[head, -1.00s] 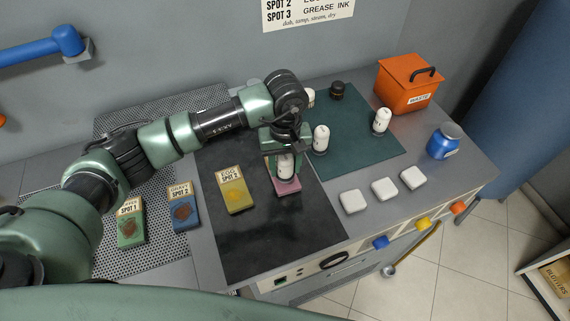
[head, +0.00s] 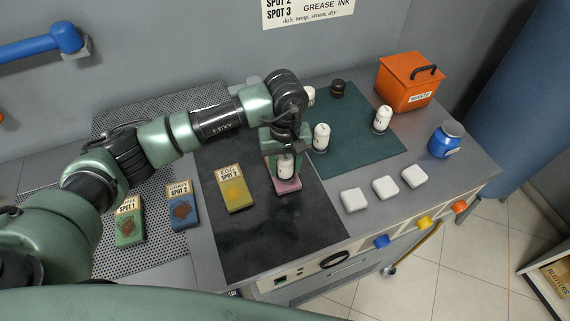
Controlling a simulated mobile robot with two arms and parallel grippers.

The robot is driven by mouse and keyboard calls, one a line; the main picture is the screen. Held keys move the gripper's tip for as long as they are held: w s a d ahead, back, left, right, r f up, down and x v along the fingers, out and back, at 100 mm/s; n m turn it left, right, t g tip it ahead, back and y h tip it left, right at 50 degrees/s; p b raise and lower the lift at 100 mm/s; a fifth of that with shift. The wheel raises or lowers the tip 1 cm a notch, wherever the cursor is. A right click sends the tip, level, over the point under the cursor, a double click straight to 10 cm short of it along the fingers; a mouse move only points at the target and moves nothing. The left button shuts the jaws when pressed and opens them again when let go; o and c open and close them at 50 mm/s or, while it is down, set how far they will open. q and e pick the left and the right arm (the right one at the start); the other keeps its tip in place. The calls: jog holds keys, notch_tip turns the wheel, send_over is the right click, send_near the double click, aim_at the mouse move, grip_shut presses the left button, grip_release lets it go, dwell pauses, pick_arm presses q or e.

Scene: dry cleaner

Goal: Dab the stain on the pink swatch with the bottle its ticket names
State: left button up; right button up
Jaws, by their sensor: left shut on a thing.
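My left gripper (head: 284,160) is shut on a white bottle (head: 286,167), which it holds upright over the pink swatch (head: 288,186). The bottle's lower end is at or just above the swatch; I cannot tell if they touch. My right gripper is not in view.
A yellow swatch (head: 237,196) lies left of the pink one; a blue swatch (head: 184,212) and a green swatch (head: 129,231) lie further left. White pads (head: 385,188) line the front right.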

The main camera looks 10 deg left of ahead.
pick_arm(q)
jog(key=shift+s+f+b, duration=0.15)
jog(key=shift+f+b, duration=0.05)
jog(key=shift+b, duration=0.35)
dwell(1.5)
jog(key=shift+w+r+p, duration=0.2)
jog(key=shift+r+p, duration=0.3)
jog(key=shift+r, duration=0.75)
jog(key=shift+r+p, duration=0.65)
jog(key=shift+r, duration=1.75)
